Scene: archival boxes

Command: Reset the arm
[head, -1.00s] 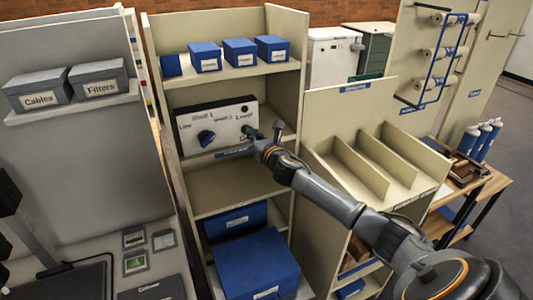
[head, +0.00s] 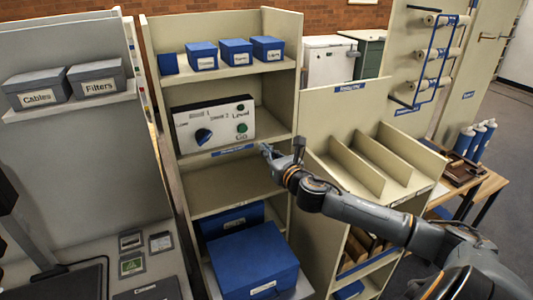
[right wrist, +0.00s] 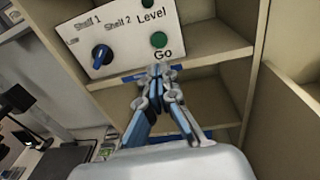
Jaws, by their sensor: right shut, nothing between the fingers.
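My right arm reaches in from the lower right of the head view. Its gripper (head: 268,152) is shut and empty, in front of the shelf unit, just below and right of the white control panel (head: 213,112). The panel carries a blue knob (head: 203,137), a green Level light or button (head: 241,107) and a green Go button (head: 242,128). In the right wrist view the closed fingertips (right wrist: 158,70) appear below the Go button (right wrist: 159,40); the button is uncovered, and the fingers look apart from it. My left gripper is not in view.
Several small blue boxes (head: 236,52) stand on the upper shelf, and a large blue box (head: 254,262) sits low in the unit. Grey boxes (head: 97,78) stand on a shelf at left. An empty divided rack (head: 378,160) is close to my right forearm.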

